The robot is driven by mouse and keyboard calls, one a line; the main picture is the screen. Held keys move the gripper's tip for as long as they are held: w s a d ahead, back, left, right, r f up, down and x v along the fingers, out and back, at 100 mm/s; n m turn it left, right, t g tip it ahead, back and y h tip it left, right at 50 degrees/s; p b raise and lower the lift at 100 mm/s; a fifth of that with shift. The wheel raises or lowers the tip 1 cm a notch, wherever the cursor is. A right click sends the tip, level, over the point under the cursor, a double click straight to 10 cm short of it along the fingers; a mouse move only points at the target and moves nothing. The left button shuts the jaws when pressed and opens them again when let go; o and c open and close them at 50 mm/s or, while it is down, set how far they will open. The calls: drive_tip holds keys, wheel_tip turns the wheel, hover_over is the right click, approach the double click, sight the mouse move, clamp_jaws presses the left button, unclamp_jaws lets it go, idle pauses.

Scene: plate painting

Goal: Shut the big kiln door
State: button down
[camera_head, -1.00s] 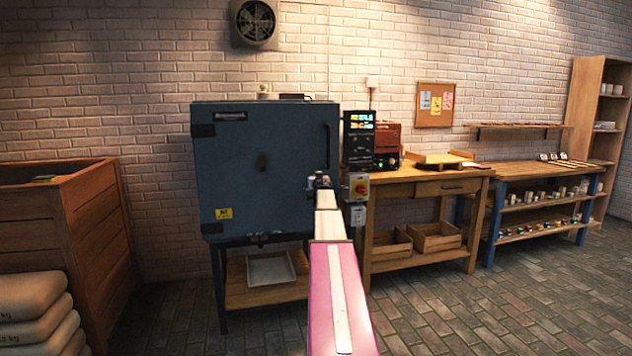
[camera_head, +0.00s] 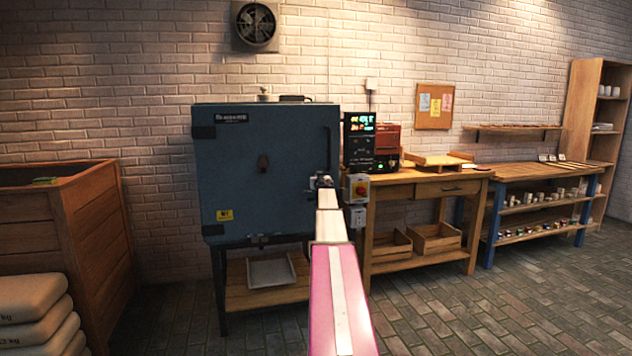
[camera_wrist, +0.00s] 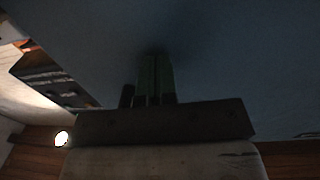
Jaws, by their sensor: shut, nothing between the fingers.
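The big kiln (camera_head: 285,98) is a dark blue box on a stand against the brick wall. Its door (camera_head: 225,165) faces me and looks flush or nearly flush with the body; I cannot tell whether a thin gap is left at the right edge. My gripper (camera_head: 322,179) is at the lower right edge of the door, shut and empty. In the wrist view its green fingers (camera_wrist: 155,78) are together, pointing at the blue-grey door surface (camera_wrist: 230,55), which fills most of the view. Whether the tips touch it is not clear.
A control box (camera_head: 360,140) and a red-yellow switch (camera_head: 359,188) sit just right of the kiln. A wooden table (camera_head: 430,182) stands beyond them. A wooden crate (camera_head: 60,220) and stacked sacks (camera_head: 35,310) are at the left. The right floor is clear.

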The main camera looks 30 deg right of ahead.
drive_tip(key=d+v, duration=0.1)
drive_tip(key=v, duration=1.3)
drive_tip(key=s+a+f+m+g+h, duration=0.1)
drive_tip(key=s+a+f+g, duration=0.5)
drive_tip(key=a+f, duration=0.7)
drive_tip(key=s+a+f+m+g, duration=0.1)
drive_tip(key=s+a+f+g, duration=0.3)
drive_tip(key=s+a+f, duration=0.7)
drive_tip(key=s+a+f+n+g+y, duration=0.2)
drive_tip(key=s+a+f, duration=0.5)
drive_tip(key=a, duration=0.5)
drive_tip(key=s+a+f+n+g+y, duration=0.3)
drive_tip(key=s+a+f+g+y, duration=0.1)
drive_tip(key=s+a+f, duration=0.3)
drive_tip(key=s+a+g, duration=0.1)
drive_tip(key=s+a, duration=0.1)
drive_tip(key=a, duration=0.2)
drive_tip(key=shift+s+a+f, duration=0.2)
drive_tip(key=shift+s+a, duration=0.2)
